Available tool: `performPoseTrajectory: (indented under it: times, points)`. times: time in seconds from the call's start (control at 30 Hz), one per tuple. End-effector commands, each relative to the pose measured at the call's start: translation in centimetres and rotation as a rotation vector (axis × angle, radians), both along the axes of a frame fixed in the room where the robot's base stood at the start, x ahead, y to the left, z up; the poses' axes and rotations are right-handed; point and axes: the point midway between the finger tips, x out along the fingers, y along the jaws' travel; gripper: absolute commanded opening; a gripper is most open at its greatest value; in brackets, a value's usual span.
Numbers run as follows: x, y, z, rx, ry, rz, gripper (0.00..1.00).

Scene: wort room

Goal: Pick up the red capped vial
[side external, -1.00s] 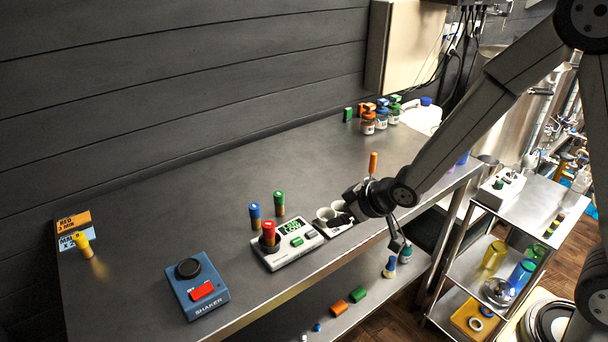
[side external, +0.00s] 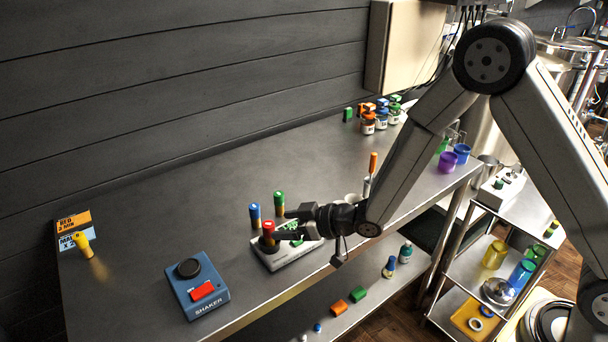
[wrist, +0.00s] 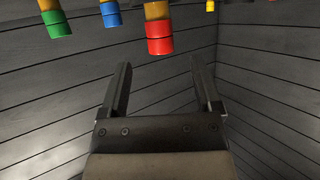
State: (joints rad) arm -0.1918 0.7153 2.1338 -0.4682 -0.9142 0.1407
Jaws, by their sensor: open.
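The red capped vial (side external: 268,230) stands upright at the left end of the white device (side external: 285,258) on the steel bench. My gripper (side external: 281,225) is open and level, just right of the vial, and partly covers the device. In the wrist view the red capped vial (wrist: 159,38) appears inverted, its red cap ahead of and between my two open fingers (wrist: 158,85). Nothing is between the fingers close to the palm. Whether the fingertips reach past the vial's sides cannot be told.
A blue capped vial (side external: 254,216) and a green capped vial (side external: 279,203) stand close behind. A yellow capped vial (side external: 82,243) stands far left. The blue shaker (side external: 195,286) sits front left. The bench's left middle is clear.

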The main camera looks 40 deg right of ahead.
Motion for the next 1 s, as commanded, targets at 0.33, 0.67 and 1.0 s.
performPoseTrajectory:
  times: [0.33, 0.67, 1.0]
  points:
    - [1.2, 0.8, -0.7, -0.001, 0.002, -0.001, 0.81]
    - [2.1, 1.5, -1.2, -0.001, 0.002, 0.0, 0.81]
    - [4.6, 3.2, -2.6, -0.001, 0.002, -0.001, 0.81]
